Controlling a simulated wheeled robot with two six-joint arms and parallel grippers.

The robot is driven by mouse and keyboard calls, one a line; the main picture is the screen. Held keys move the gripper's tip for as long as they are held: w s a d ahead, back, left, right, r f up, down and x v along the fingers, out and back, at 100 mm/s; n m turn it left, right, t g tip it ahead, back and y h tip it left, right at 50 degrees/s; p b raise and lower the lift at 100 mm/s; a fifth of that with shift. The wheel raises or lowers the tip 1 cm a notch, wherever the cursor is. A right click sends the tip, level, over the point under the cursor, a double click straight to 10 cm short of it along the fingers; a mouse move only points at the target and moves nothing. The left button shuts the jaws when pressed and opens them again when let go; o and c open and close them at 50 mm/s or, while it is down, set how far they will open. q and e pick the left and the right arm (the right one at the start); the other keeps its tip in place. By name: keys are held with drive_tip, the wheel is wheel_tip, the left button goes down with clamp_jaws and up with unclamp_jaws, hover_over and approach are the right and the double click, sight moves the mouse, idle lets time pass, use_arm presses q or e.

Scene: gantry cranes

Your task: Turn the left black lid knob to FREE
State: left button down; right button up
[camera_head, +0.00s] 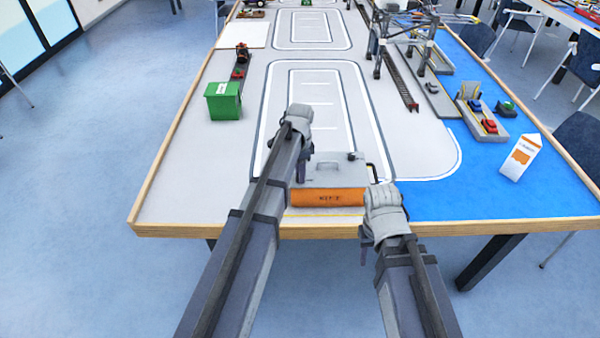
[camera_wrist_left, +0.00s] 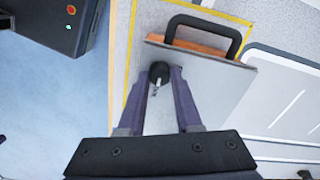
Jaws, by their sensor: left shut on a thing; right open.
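An orange box (camera_head: 328,197) with a grey lid (camera_head: 335,172) stands near the table's front edge. In the left wrist view, the left black lid knob (camera_wrist_left: 159,71) sits on the grey lid (camera_wrist_left: 215,82), with a small pale pointer-like mark beside it. My left gripper (camera_head: 302,172) is over the lid's left side, its purple fingers (camera_wrist_left: 163,74) shut on the knob. In the head view that knob is hidden by my gripper. The other lid knob (camera_head: 352,156) shows at the lid's far right. My right gripper (camera_head: 366,248) is open and empty, right of the box at the table edge.
A black handle (camera_head: 381,172) stands on the box's right side. A green bin (camera_head: 223,101) is at the left, and a white-orange carton (camera_head: 521,157) is at the right on blue. The grey table left of the box (camera_head: 200,180) is clear.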

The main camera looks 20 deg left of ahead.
use_arm(q)
drive_tip(key=shift+n, duration=0.3)
drive_tip(key=n, duration=0.3)
drive_tip(key=shift+n, duration=0.3)
drive_tip(key=n, duration=0.4)
drive_tip(key=shift+n, duration=0.3)
drive_tip(key=n, duration=0.4)
drive_tip(key=shift+a+n, duration=0.1)
drive_tip(key=shift+n, duration=2.4)
drive_tip(key=c, duration=0.6)
unclamp_jaws()
